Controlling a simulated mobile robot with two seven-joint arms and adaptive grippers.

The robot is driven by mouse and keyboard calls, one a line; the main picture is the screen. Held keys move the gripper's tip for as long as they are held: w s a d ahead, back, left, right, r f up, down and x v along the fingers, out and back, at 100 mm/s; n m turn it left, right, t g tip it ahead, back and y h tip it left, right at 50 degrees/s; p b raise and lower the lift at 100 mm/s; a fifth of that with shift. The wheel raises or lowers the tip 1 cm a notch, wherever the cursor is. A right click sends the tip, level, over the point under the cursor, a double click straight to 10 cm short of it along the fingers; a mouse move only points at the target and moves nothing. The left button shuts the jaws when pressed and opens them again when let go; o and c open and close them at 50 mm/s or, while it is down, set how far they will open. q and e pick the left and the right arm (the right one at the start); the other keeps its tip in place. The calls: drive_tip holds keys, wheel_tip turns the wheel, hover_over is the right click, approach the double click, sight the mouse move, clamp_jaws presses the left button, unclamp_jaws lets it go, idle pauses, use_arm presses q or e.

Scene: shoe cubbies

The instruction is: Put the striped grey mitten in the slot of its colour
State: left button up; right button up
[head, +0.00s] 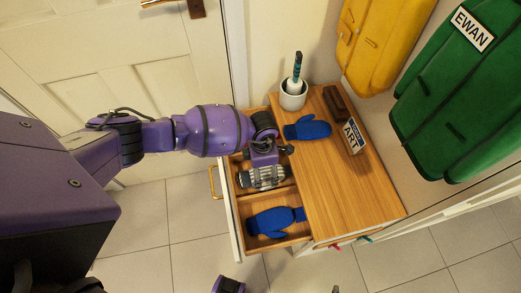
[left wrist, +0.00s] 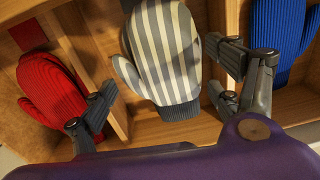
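The striped grey mitten (left wrist: 165,52) lies in the middle slot of the open drawer (head: 236,232), its cuff toward my wrist in the left wrist view. It also shows under my gripper in the head view (head: 258,179). My left gripper (left wrist: 160,95) is open, with one finger on each side of the mitten and visible gaps to it. In the head view my left gripper (head: 265,160) is over the drawer and hides part of the mitten. My right gripper cannot be made out.
A red mitten (left wrist: 52,90) and a blue mitten (left wrist: 280,38) lie in the neighbouring slots. Another blue mitten (head: 307,128) lies on the cabinet top (head: 340,205), near a white cup (head: 293,95) and an ART sign (head: 352,136). Yellow (head: 380,45) and green (head: 460,95) bags hang behind.

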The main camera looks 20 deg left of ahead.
use_arm(q)
drive_tip(key=shift+o, duration=0.7)
drive_tip(key=shift+r, duration=0.1)
drive_tip(key=shift+w+r, duration=0.1)
drive_tip(key=shift+r, duration=0.2)
wheel_tip(320, 180, up, 11)
drive_tip(key=shift+w+r, duration=0.15)
drive_tip(key=shift+r, duration=0.05)
